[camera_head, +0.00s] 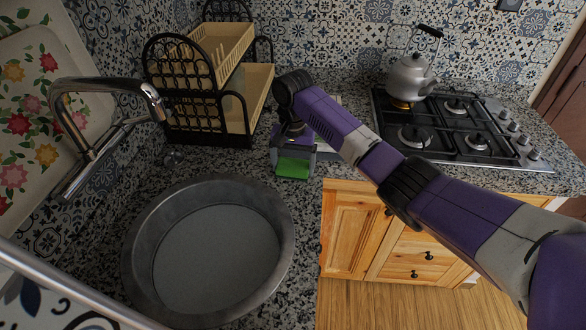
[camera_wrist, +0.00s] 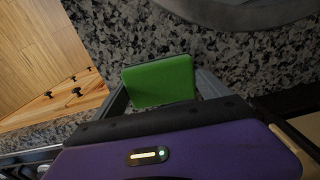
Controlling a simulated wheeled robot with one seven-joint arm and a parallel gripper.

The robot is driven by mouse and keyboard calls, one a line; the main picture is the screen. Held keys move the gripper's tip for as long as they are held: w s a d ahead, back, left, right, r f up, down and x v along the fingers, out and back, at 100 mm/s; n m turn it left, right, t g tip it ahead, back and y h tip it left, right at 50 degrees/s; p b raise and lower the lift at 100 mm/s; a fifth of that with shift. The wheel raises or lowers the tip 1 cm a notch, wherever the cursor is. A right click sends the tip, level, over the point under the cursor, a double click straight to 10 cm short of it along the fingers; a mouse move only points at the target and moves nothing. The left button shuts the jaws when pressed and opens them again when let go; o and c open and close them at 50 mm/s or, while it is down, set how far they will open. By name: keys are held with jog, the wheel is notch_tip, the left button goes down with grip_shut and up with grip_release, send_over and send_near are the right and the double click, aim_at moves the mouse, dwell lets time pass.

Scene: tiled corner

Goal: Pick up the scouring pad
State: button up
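The scouring pad is a small green block (camera_head: 293,169) on or just above the speckled counter, right of the round metal basin in the head view. My gripper (camera_head: 294,160) points down over it, with a finger at its left and right sides. In the wrist view, the green pad (camera_wrist: 160,82) lies between the two grey fingers (camera_wrist: 162,92), which stand about a pad's width apart. Whether they press on its sides or leave a thin gap is not clear. The pad's underside is hidden.
A round metal basin (camera_head: 136,252) is left of the pad, with a faucet (camera_head: 105,84) beyond it. A dark dish rack (camera_head: 180,90) stands behind. A gas stove (camera_head: 455,145) with a kettle (camera_head: 410,78) is at right. Wooden cabinets (camera_head: 352,228) are below the counter edge.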

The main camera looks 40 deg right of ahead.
aim_at(293, 164)
jog(key=c, duration=0.3)
notch_tip(293, 164, up, 20)
jog(key=p, duration=0.4)
jog(key=o, duration=0.7)
jog(key=c, duration=0.6)
